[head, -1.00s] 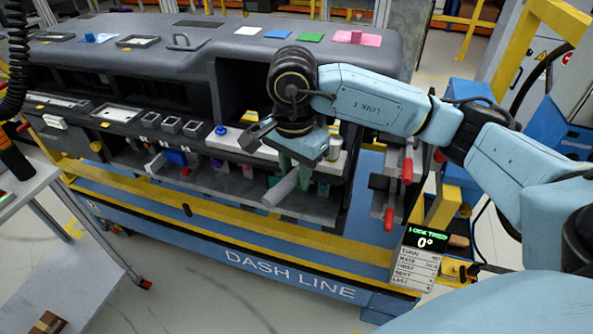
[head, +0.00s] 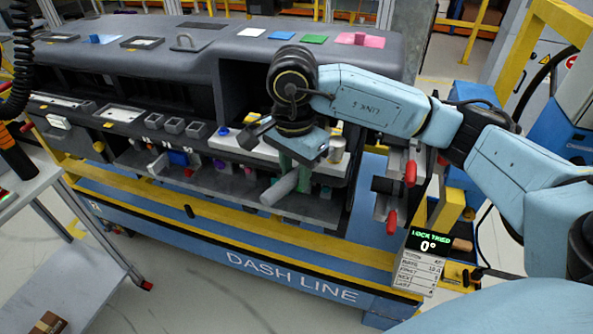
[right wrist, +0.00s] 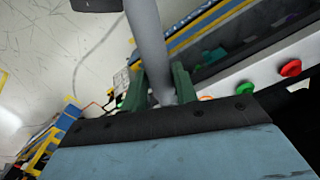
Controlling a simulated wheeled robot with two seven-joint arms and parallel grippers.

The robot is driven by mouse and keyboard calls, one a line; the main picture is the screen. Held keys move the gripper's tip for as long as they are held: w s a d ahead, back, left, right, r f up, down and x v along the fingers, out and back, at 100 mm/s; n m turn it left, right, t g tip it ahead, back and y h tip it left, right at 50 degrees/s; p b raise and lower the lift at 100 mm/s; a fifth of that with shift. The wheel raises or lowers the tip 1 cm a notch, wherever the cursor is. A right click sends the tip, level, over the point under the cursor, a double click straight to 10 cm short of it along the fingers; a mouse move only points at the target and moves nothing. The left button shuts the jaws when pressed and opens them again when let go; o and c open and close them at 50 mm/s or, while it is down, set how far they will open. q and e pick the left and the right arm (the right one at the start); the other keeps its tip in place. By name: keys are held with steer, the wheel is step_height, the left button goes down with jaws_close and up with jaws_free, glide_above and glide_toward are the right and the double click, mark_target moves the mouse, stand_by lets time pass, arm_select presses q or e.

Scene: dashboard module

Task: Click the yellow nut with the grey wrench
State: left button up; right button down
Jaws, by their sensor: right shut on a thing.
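My right gripper (head: 290,166) is in front of the dashboard's lower shelf, with its green fingers shut on the grey wrench (head: 280,188). The wrench's thick round grey shaft points down and to the left in the head view. In the right wrist view the shaft (right wrist: 148,40) runs up from between the green fingers (right wrist: 160,88) and reaches the upper edge. I cannot pick out the yellow nut with certainty in either view. I cannot tell whether the wrench touches anything. My left gripper is not in view.
The dark dashboard module (head: 150,60) stands on a blue and yellow frame. A side table (head: 30,190) stands at the left. Red (right wrist: 290,68) and green buttons (right wrist: 243,90) sit near the gripper.

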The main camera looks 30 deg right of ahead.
steer(key=shift+w+m, duration=0.25)
steer(key=shift+m, duration=0.05)
stand_by(0.5)
steer(key=shift+s+d+n+b, duration=0.1)
steer(key=shift+s+n+b, duration=0.35)
steer(key=shift+b, duration=0.1)
